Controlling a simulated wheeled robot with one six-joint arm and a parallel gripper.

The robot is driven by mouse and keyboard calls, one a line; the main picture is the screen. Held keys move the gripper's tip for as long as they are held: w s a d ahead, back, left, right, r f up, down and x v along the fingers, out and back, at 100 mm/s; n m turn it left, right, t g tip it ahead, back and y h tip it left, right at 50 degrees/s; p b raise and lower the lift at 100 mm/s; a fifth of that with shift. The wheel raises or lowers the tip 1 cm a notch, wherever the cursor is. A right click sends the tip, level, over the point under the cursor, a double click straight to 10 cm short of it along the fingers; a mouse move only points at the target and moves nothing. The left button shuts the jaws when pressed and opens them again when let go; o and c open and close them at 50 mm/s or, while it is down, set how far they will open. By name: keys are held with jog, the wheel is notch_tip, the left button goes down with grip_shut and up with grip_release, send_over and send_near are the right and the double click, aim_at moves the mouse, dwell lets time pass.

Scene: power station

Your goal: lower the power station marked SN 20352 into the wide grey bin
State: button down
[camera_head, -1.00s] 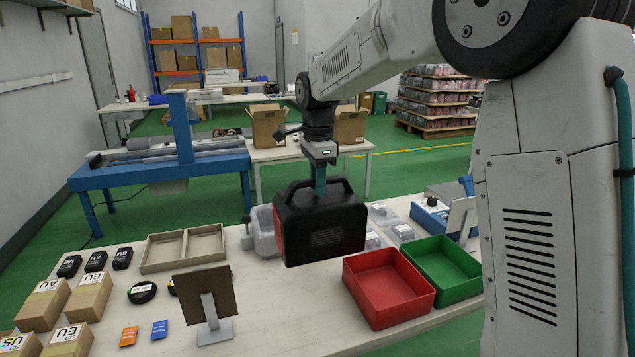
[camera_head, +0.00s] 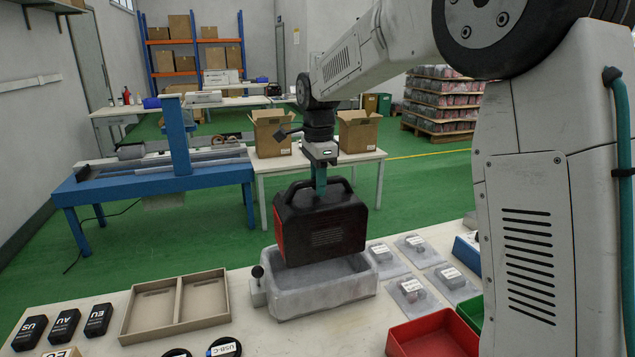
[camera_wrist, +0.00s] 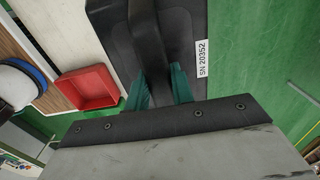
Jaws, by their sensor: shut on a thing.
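The black power station (camera_head: 322,222) with red sides hangs upright from my gripper (camera_head: 320,182). My gripper is shut on its top handle; the teal fingers also show in the wrist view (camera_wrist: 160,88). The label SN 20352 (camera_wrist: 202,58) is readable on the power station (camera_wrist: 115,35) in the wrist view. The wide grey bin (camera_head: 300,300) stands on the table. In the head view the power station overlaps the bin's back rim and part of its opening. From this view I cannot tell if it is directly above the bin or behind it.
A beige two-part tray (camera_head: 172,305) lies left of the bin, with black boxes (camera_head: 65,325) beyond it. A small knobbed post (camera_head: 258,285) stands at the bin's left end. Clear packs (camera_head: 412,290) lie to the right. A red bin (camera_head: 435,338) sits front right.

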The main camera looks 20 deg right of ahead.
jog(key=shift+w+d+f, duration=0.1)
jog(key=shift+w, duration=0.2)
jog(key=shift+a+f, duration=0.2)
jog(key=shift+f, duration=5.9)
jog(key=c, duration=1.1)
grip_release()
jog(key=shift+s, duration=0.1)
jog(key=shift+f, duration=0.15)
notch_tip(320, 180, up, 22)
jog(key=shift+r, duration=0.1)
